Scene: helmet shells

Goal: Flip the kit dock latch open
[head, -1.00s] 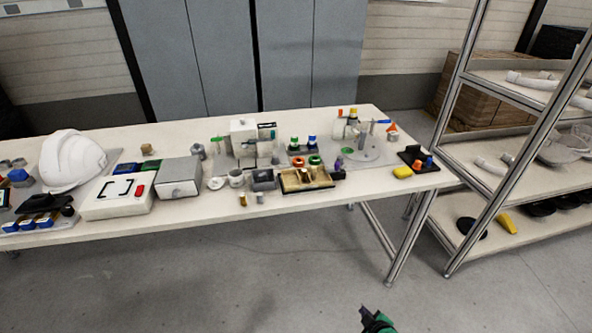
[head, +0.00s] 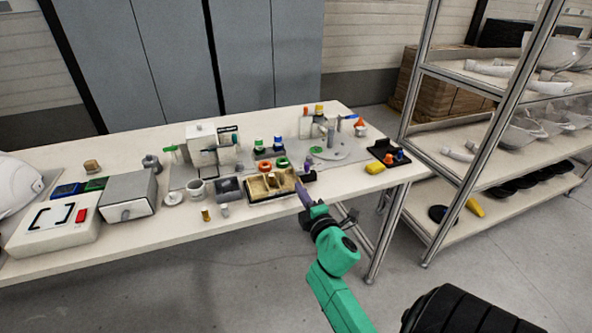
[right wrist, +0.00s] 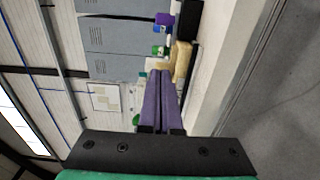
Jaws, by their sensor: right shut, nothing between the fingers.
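A flat white box (head: 52,228) with a black bracket outline lies at the left of the table in the head view. A red piece (head: 81,215) sits on its right side; I cannot tell for sure whether this is the kit dock latch. My right gripper (head: 300,188) has purple fingers and is at the table's front edge, beside the wooden tray, well to the right of the white box. Its fingers (right wrist: 158,75) are together and empty in the right wrist view. My left gripper is not in view.
A grey box (head: 128,196) stands right of the white box. A wooden tray (head: 262,197) with small parts is near my right gripper. A white helmet (head: 18,185) is cut off at the left edge. A metal shelf rack (head: 415,110) stands at the right.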

